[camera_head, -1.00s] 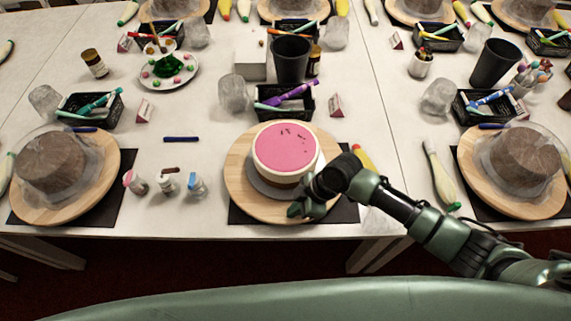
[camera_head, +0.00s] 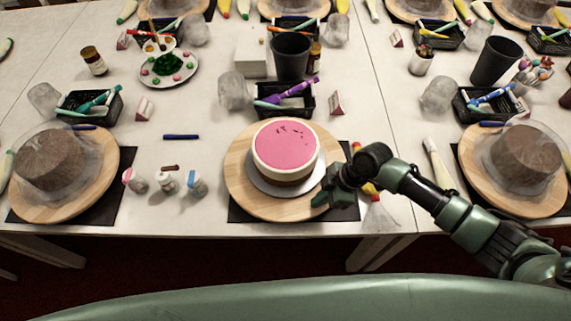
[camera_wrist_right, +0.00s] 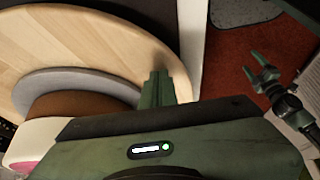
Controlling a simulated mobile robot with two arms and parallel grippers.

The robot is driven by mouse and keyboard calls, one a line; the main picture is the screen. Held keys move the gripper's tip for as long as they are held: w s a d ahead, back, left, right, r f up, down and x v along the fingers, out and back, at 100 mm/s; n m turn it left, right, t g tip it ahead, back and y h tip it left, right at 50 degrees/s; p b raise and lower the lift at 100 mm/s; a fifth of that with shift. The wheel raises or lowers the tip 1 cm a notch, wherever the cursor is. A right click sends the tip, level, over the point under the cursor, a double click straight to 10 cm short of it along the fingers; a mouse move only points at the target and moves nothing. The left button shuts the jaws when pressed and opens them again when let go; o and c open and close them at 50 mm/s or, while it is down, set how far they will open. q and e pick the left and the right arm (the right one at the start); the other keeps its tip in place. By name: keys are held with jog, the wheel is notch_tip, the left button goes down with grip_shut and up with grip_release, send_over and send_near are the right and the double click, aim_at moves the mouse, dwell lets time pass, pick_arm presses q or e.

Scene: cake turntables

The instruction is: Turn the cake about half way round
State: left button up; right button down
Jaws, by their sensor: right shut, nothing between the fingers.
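The cake (camera_head: 286,150) has a pink top with small dark marks near its back edge, a white band and a brown base. It sits on a grey board (camera_head: 262,184) on a round wooden turntable (camera_head: 240,180). My right gripper (camera_head: 321,199) is shut and empty at the turntable's front right rim, beside the cake. In the right wrist view its fingertips (camera_wrist_right: 157,88) are together over or against the wooden rim; contact is not certain. My left gripper (camera_wrist_right: 262,76) shows only in the right wrist view, away from the table over the red floor, with its fingers apart.
A black mat (camera_head: 345,212) lies under the turntable. Small bottles (camera_head: 165,182) stand to the left, a piping bag (camera_head: 378,215) lies right beside my right gripper. A black basket (camera_head: 285,100) and dark cup (camera_head: 291,57) stand behind. Covered brown cakes (camera_head: 50,158) sit on both sides.

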jog(key=shift+r, duration=0.1)
notch_tip(320, 180, up, 3)
jog(key=p, duration=0.2)
jog(key=shift+p, duration=0.35)
jog(key=shift+a, duration=0.1)
jog(key=s+a, duration=0.1)
jog(key=a, duration=0.2)
jog(key=s+a+p, duration=0.1)
jog(key=a, duration=0.2)
jog(key=s+a+p, duration=0.1)
jog(key=a, duration=0.1)
jog(key=shift+s+a, duration=0.2)
jog(key=shift+a, duration=0.2)
jog(key=w+a+b, duration=0.1)
jog(key=a, duration=0.1)
jog(key=w+a, duration=0.1)
jog(key=a, duration=0.2)
jog(key=w+a+b, duration=0.1)
jog(key=w+a, duration=0.1)
jog(key=a, duration=0.1)
jog(key=shift+a+f+b, duration=0.1)
jog(key=shift+f+b, duration=0.25)
jog(key=shift+w+a, duration=0.25)
jog(key=shift+a, duration=0.05)
jog(key=shift+r, duration=0.15)
jog(key=shift+s+d, duration=0.1)
